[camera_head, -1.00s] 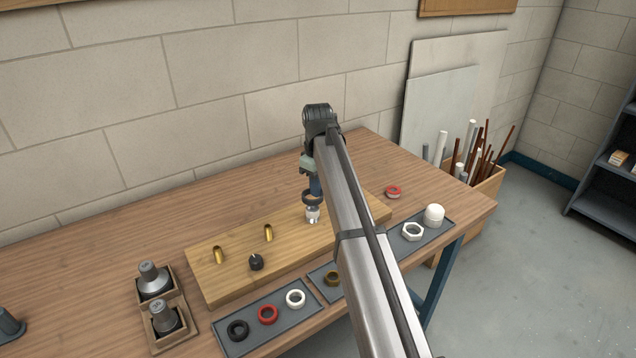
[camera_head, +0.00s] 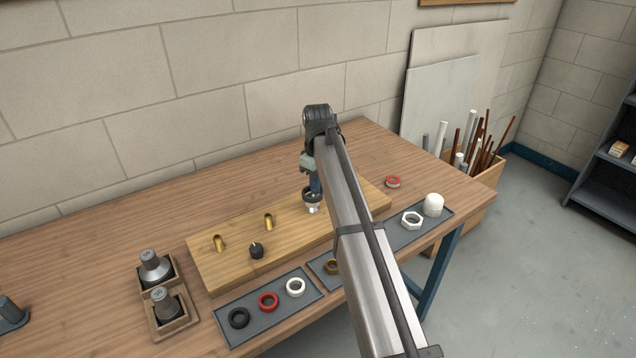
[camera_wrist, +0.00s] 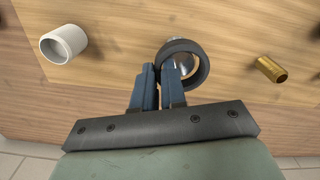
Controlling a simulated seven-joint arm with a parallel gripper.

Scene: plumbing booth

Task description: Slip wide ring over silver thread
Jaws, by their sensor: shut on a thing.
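The wide ring is a dark grey ring (camera_wrist: 204,68), held at its near-left wall between the blue fingers of my gripper (camera_wrist: 163,72). The silver thread (camera_wrist: 180,67) shows inside the ring's opening in the wrist view. In the head view, the ring (camera_head: 312,196) is at the top of the silver thread (camera_head: 313,209), and the thread's lower part shows below it. My gripper (camera_head: 315,190) is right above, partly behind my arm. I cannot tell how far the ring sits down over the thread.
The wooden board (camera_head: 225,270) also bears brass threads (camera_head: 268,222) and a black-tipped piece (camera_head: 256,250). A white tube (camera_wrist: 66,44) stands on the other side in the wrist view. Trays (camera_head: 262,324) with rings lie in front.

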